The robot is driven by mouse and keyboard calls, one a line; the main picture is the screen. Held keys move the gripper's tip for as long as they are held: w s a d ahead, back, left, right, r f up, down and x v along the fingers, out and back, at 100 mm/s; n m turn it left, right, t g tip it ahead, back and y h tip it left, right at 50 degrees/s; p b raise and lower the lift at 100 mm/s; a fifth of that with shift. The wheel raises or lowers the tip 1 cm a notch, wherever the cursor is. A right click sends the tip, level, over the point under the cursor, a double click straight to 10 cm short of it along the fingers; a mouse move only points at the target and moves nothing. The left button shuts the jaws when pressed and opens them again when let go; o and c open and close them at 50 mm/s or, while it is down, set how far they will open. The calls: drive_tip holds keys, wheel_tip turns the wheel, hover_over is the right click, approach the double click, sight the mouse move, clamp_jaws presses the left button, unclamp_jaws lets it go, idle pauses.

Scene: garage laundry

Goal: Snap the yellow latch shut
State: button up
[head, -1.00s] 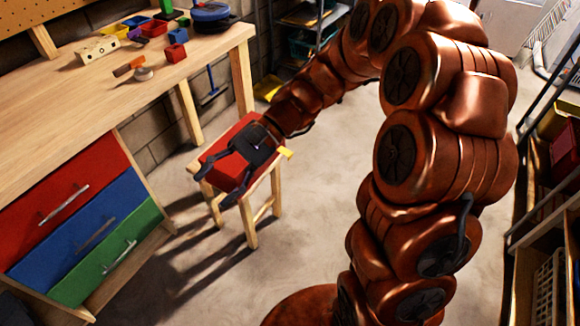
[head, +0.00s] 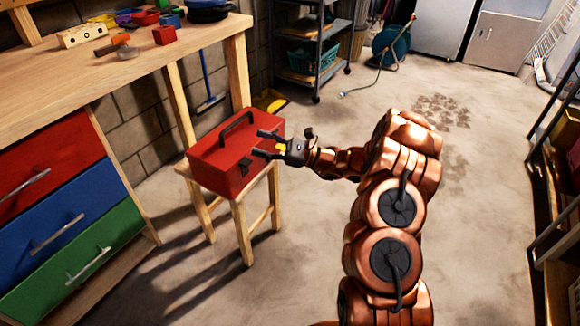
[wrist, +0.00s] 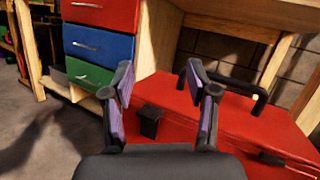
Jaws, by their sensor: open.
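A red toolbox (head: 215,155) with a black handle (head: 237,124) sits on a small wooden stool, its lid down. It also fills the lower right of the wrist view (wrist: 230,130). The yellow latch (head: 281,147) shows as a small patch at my gripper, on the toolbox's right side; I cannot make it out in the wrist view. A black latch (head: 245,166) is on the front; the wrist view shows it too (wrist: 149,122). My gripper (head: 262,143) is open at the toolbox's right end, fingers pointing left. Its spread fingers (wrist: 159,70) show nothing gripped.
The wooden stool (head: 240,215) stands beside a workbench (head: 130,60) with red, blue and green drawers (head: 70,225). Small blocks lie on the bench. A metal shelf (head: 310,50) stands behind. The floor to the right is clear.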

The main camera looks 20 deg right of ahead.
sight(284, 150)
drive_tip(key=w+d+f+m+t+h+b, duration=0.2)
drive_tip(key=d+f+m+t+h+b, duration=0.15)
drive_tip(key=d+f, duration=0.5)
drive_tip(key=w+d+f+m+t+h+b, duration=0.25)
drive_tip(key=d+f+m+t, duration=0.25)
drive_tip(key=d+f, duration=0.4)
drive_tip(key=shift+n, duration=0.25)
drive_tip(key=shift+s+a+f+b+x, duration=0.15)
drive_tip(key=shift+b+x, duration=0.3)
drive_tip(key=shift+x, duration=0.8)
drive_tip(key=shift+s+a+f+b+x, duration=0.1)
drive_tip(key=shift+a+b+x, duration=0.25)
drive_tip(key=shift+x, duration=0.85)
drive_tip(key=shift+a+f+b+x, duration=0.15)
drive_tip(key=shift+b+x, duration=0.4)
drive_tip(key=shift+x, duration=0.7)
drive_tip(key=shift+s, duration=0.1)
clamp_jaws()
